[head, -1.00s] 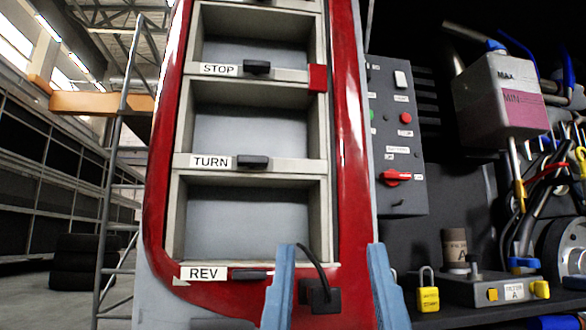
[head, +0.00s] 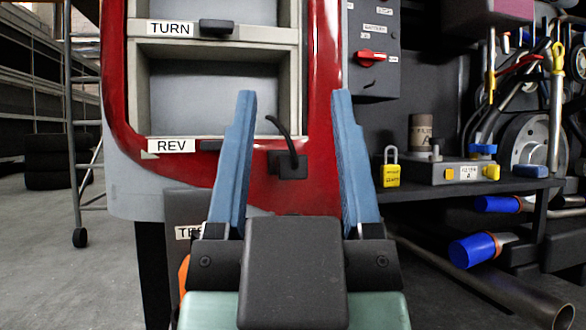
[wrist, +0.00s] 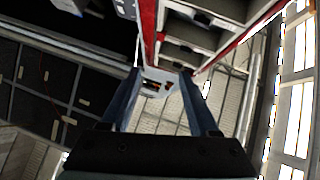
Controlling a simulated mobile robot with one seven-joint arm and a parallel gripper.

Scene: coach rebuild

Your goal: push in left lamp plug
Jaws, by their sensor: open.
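A black plug (head: 290,165) with a short curved black cable sits on the lower part of the red lamp frame (head: 325,180), right of the REV label (head: 172,146). How deep it sits cannot be told. My gripper (head: 293,95) is open and empty. In the head view its two blue fingers appear on either side of the plug, nearer to the camera; I see no contact. The wrist view shows the open fingers of my gripper (wrist: 160,71) too, but I cannot make out the plug there.
A grey switch box (head: 372,60) with a red knob is right of the frame. A dark shelf (head: 450,186) holds a yellow padlock (head: 391,170) and a can (head: 422,132). A pipe with a blue end (head: 475,250) lies below.

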